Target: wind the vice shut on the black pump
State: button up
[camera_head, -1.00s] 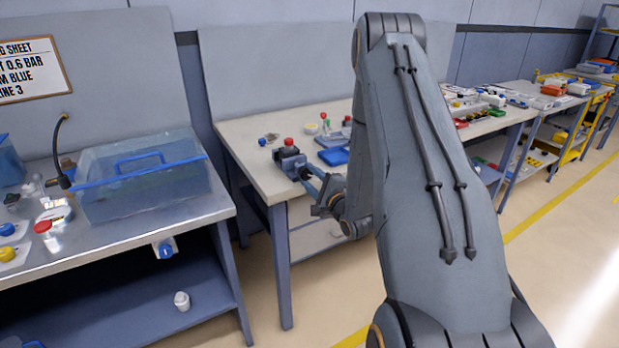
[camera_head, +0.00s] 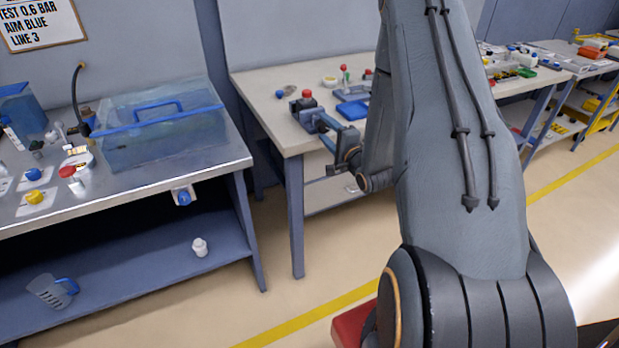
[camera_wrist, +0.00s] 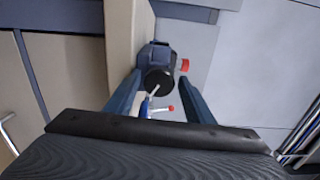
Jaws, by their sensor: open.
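The vice (camera_head: 300,113) is a dark block at the front left corner of the middle table. It also shows in the wrist view (camera_wrist: 153,54). The black pump (camera_head: 301,103) appears to sit in it, with a red knob on top (camera_head: 307,93); I cannot clearly separate pump from vice. In the wrist view a round black face (camera_wrist: 159,82) points at me, with the red knob (camera_wrist: 185,65) beside it. A blue and white crank with a red tip (camera_wrist: 170,108) lies between my fingers. My gripper (camera_wrist: 160,98) is open, its fingers apart on either side.
The floor before the middle table is clear.

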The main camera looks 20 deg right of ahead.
jog(key=n, duration=0.5)
jog(key=shift+d+f, duration=0.2)
jog(key=n, duration=0.5)
jog(key=shift+n, duration=0.3)
jog(key=n, duration=0.4)
jog(key=shift+a+r, duration=0.1)
jog(key=n, duration=0.5)
jog(key=shift+p, duration=0.3)
jog(key=shift+s+n, duration=0.3)
jog(key=shift+n, duration=0.2)
jog(key=s+b, duration=0.2)
jog(key=s, duration=0.5)
jog(key=a+g+p, duration=0.1)
jog(key=a+g, duration=0.4)
jog(key=g, duration=0.1)
jog(key=s+a+r+m+g+p, duration=0.1)
jog(key=s+a+r+g, duration=0.2)
jog(key=s+a, duration=0.3)
jog(key=s+a+r+m+g+p, duration=0.1)
jog(key=s+a+r+g, duration=0.2)
jog(key=s, duration=1)
jog(key=a+g, duration=0.3)
jog(key=a, duration=0.1)
jog(key=shift+s+a+h, duration=0.15)
jog(key=shift+a+h, duration=0.05)
jog(key=shift+h, duration=0.2)
